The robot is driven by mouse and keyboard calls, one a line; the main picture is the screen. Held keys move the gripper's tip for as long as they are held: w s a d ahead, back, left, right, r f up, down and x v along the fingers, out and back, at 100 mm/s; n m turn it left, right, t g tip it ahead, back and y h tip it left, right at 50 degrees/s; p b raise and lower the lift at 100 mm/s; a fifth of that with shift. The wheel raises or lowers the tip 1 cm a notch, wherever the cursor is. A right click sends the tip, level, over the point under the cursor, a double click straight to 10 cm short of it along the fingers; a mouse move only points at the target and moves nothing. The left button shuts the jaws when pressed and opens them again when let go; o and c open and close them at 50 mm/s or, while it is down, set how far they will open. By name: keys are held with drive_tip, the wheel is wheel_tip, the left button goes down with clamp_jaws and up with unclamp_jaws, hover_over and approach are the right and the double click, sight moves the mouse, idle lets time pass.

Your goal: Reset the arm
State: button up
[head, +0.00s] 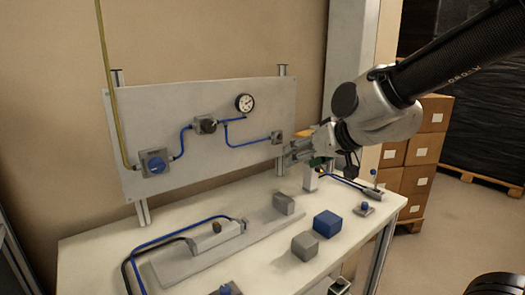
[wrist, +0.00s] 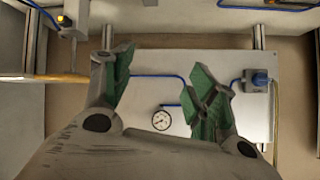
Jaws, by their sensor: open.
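My gripper (head: 296,153) reaches in from the right in the head view, above the back right part of the table and close to the right end of the grey panel (head: 215,160). In the wrist view its two green-lined fingers (wrist: 165,78) stand apart, with nothing held between them. The panel shows behind the fingers, with the round gauge (wrist: 161,120) between them lower down. In the head view the fingers are partly hidden and blend with the small fitting behind them.
The white table (head: 100,246) holds a blue block (head: 327,223), grey blocks (head: 305,246) and a grey fixture with blue tubing (head: 215,237). A white upright piece (head: 310,180) stands just below my gripper. Cardboard boxes (head: 425,150) are stacked behind at the right.

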drive_tip(key=s+d+m+g+h, duration=0.2)
drive_tip(key=s+d+h, duration=0.1)
drive_tip(key=s+d, duration=0.6)
drive_tip(key=s+d+f+m+g+h, duration=0.1)
drive_tip(key=s+d+g+h, duration=0.1)
drive_tip(key=s+d, duration=0.8)
drive_tip(key=d+h, duration=0.1)
drive_tip(key=d, duration=0.6)
drive_tip(key=shift+s+d+f+m+g, duration=0.2)
drive_tip(key=shift+d+m+g, duration=0.1)
drive_tip(key=shift+m+g, duration=0.1)
drive_tip(key=shift+c, duration=0.3)
